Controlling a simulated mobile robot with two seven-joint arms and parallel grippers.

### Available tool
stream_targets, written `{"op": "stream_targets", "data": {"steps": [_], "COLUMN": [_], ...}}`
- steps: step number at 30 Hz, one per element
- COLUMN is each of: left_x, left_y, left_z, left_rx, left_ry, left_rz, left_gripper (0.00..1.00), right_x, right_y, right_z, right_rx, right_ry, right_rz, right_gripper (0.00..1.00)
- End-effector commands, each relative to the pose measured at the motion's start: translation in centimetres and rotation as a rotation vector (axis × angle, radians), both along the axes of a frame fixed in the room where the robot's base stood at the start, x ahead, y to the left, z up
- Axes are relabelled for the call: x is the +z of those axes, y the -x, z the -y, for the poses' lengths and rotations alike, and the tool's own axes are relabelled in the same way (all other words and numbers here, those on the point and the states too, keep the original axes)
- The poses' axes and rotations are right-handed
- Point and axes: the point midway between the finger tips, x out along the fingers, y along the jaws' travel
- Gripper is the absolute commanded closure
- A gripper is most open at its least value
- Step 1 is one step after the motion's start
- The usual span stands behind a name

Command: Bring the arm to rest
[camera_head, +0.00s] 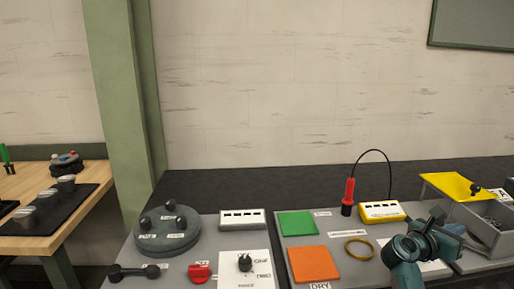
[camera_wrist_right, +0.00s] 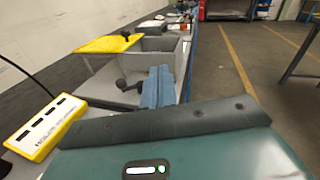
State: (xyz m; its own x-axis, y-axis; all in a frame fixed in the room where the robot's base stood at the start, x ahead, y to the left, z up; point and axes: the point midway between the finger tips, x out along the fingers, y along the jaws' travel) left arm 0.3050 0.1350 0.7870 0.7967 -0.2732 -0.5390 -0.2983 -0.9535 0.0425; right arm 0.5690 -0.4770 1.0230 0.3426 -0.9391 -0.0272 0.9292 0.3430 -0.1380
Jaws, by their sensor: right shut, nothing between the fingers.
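My right arm comes in at the lower right of the head view, over the right-hand end of the bench. Its right gripper (camera_head: 455,230) points away to the right, beside a grey bin (camera_head: 480,229). In the right wrist view the blue fingers of the gripper (camera_wrist_right: 158,82) are together with nothing between them, in front of the bin (camera_wrist_right: 185,47). Whether the fingers touch the bin cannot be told. My left gripper is in neither view.
A round grey turntable (camera_head: 151,242) is farther left.

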Motion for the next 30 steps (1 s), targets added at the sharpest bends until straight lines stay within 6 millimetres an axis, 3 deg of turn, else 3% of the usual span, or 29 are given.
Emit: {"op": "stream_targets", "data": {"steps": [1, 6, 9, 16, 23, 26, 30], "left_x": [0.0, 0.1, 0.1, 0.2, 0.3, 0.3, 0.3], "left_y": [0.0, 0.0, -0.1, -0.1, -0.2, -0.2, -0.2], "left_z": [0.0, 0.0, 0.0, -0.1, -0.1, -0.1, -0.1], "left_rx": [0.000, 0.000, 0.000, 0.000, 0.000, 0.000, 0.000], "left_ry": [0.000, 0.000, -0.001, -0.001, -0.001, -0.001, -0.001], "left_rz": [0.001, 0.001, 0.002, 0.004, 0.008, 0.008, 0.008], "left_gripper": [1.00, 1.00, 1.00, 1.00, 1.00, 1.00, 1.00], "right_x": [1.8, 7.3, 10.4, 17.3, 14.4, 12.0, 6.6], "right_y": [0.9, 4.0, 5.7, 9.5, 5.2, 3.9, 3.1], "right_z": [3.1, 10.4, 13.4, 18.4, 9.0, 4.6, -2.8], "right_rx": [-0.036, -0.133, -0.179, -0.272, -0.031, 0.066, 0.218], "right_ry": [0.066, 0.242, 0.327, 0.495, 0.968, 1.172, 1.503], "right_rz": [0.001, 0.000, 0.001, 0.000, -0.378, -0.537, -0.775], "right_gripper": [1.00, 1.00, 1.00, 1.00, 1.00, 1.00, 1.00]}}
